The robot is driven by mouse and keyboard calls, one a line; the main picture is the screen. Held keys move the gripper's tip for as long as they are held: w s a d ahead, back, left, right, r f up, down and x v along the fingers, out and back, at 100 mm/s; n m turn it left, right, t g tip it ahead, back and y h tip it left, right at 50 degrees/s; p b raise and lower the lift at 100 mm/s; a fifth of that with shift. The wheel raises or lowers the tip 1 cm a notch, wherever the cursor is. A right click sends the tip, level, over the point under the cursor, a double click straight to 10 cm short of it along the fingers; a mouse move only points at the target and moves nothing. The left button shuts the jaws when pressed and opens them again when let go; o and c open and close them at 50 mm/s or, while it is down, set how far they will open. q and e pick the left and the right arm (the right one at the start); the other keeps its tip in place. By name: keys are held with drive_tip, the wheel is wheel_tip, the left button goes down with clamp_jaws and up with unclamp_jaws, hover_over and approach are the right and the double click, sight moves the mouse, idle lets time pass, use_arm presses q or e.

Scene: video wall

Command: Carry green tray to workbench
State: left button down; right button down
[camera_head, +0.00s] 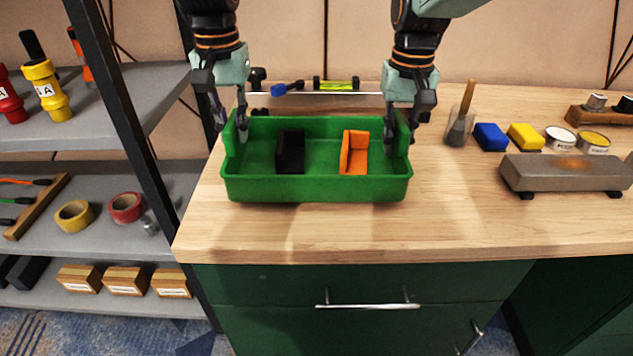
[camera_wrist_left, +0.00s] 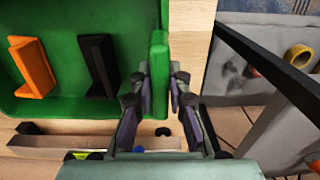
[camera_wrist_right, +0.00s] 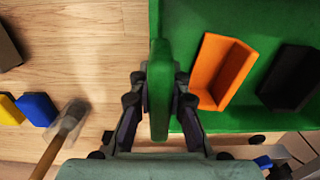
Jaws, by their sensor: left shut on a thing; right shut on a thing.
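The green tray (camera_head: 316,189) is at the left end of the wooden workbench top (camera_head: 480,220), level, either resting on it or just above it; I cannot tell which. An orange angled piece (camera_head: 354,155) and a black angled piece (camera_head: 290,153) are inside it. My left gripper (camera_head: 230,125) is shut on the tray's left end wall, which also shows between its fingers in the left wrist view (camera_wrist_left: 159,75). My right gripper (camera_head: 402,125) is shut on the right end wall, also seen in the right wrist view (camera_wrist_right: 160,90).
A spirit level (camera_head: 336,84) lies behind the tray. A shelf rack post (camera_head: 125,120) is close on the left. The bench front is clear.

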use_arm(q)
drive_tip(key=shift+a+f+b, duration=0.15)
drive_tip(key=shift+f+b, duration=0.35)
drive_tip(key=shift+f, duration=0.1)
use_arm(e)
drive_tip(key=shift+a+f, duration=0.2)
drive_tip(key=shift+f, duration=0.35)
use_arm(q)
drive_tip(key=shift+f+b, duration=0.45)
drive_tip(key=shift+f, duration=0.05)
use_arm(e)
drive_tip(key=shift+d+f, duration=0.15)
drive_tip(key=shift+f, duration=0.35)
use_arm(q)
drive_tip(key=c, duration=1.7)
unclamp_jaws()
use_arm(e)
drive_tip(key=c, duration=1.7)
unclamp_jaws()
drive_tip(key=shift+c, duration=0.2)
use_arm(q)
drive_tip(key=o, duration=0.4)
drive_tip(key=shift+s, duration=0.1)
use_arm(e)
drive_tip(key=o, duration=0.4)
